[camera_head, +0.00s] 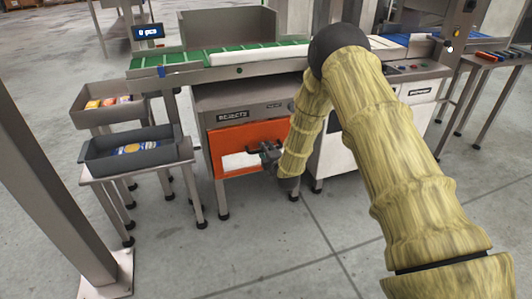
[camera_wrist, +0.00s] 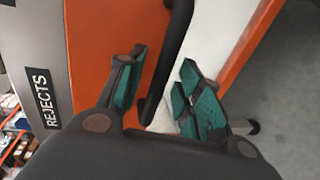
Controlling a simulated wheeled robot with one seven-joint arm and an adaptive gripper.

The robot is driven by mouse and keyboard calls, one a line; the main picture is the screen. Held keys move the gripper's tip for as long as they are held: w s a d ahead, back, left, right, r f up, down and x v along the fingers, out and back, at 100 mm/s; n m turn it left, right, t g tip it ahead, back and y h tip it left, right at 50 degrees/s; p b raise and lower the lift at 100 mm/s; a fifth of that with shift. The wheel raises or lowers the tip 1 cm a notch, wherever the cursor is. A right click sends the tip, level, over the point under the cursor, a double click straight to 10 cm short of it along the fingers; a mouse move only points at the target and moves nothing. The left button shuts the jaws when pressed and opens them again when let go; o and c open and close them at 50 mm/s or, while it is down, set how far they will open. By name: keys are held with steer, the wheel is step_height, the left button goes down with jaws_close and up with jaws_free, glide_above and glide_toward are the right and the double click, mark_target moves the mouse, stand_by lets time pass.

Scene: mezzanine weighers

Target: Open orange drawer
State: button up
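The orange drawer (camera_head: 222,139) is in the front of the grey cabinet marked REJECTS, in the middle of the head view. It looks flush with the cabinet. In the wrist view its orange face (camera_wrist: 97,40) fills the left and centre. A dark bar handle (camera_wrist: 179,25) stands out from the face. My gripper (camera_head: 268,156) is at the right part of the drawer front. In the wrist view, my gripper (camera_wrist: 164,68) is open, with one green-padded finger on each side of the handle. I cannot tell whether either finger touches it.
A white panel (camera_head: 238,160) is on the drawer front. A conveyor (camera_head: 230,58) runs above the cabinet. Grey bins with packets, including the near bin (camera_head: 100,165), stand on a stand at left. A metal post (camera_head: 55,185) rises at the left front. The floor before the drawer is clear.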

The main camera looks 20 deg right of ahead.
steer(key=shift+w, duration=0.35)
jaws_close()
steer(key=shift+s, duration=0.15)
